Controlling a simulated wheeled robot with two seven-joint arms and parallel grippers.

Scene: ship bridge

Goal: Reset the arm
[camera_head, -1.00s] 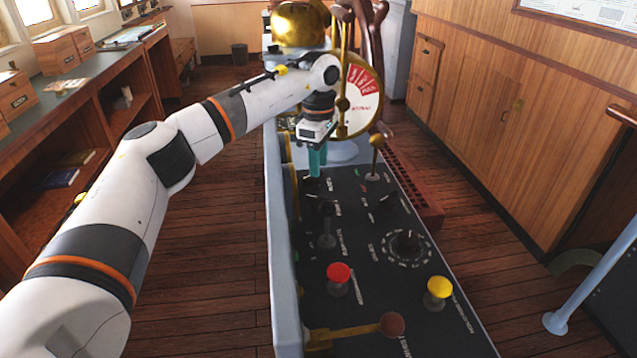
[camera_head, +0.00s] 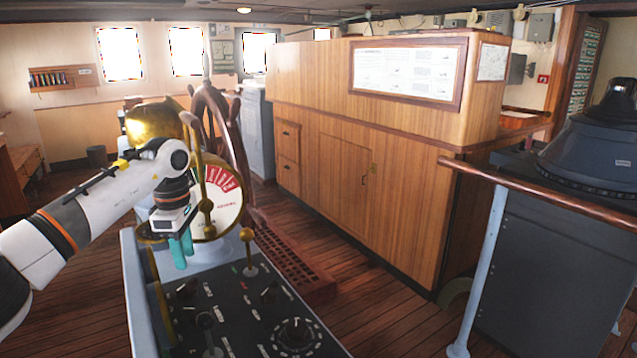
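My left arm reaches in from the left, and its gripper (camera_head: 181,249) hangs fingers down over the far part of the black control console (camera_head: 232,300). The teal fingers look close together, but whether they are shut or slightly apart is too small to tell. No object shows in them. The gripper is just left of the engine telegraph dial (camera_head: 222,206) and its brass lever (camera_head: 205,204). A brass lever with a round knob (camera_head: 247,236) stands to the right of the gripper. My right gripper is not in view.
A black dial knob (camera_head: 295,333) sits on the near console. A ship's wheel (camera_head: 213,115) and brass dome (camera_head: 153,122) stand beyond. A wooden cabinet (camera_head: 345,165) fills the middle. A railing (camera_head: 540,190) and dark pedestal (camera_head: 570,250) stand at right. Floor (camera_head: 375,325) between is clear.

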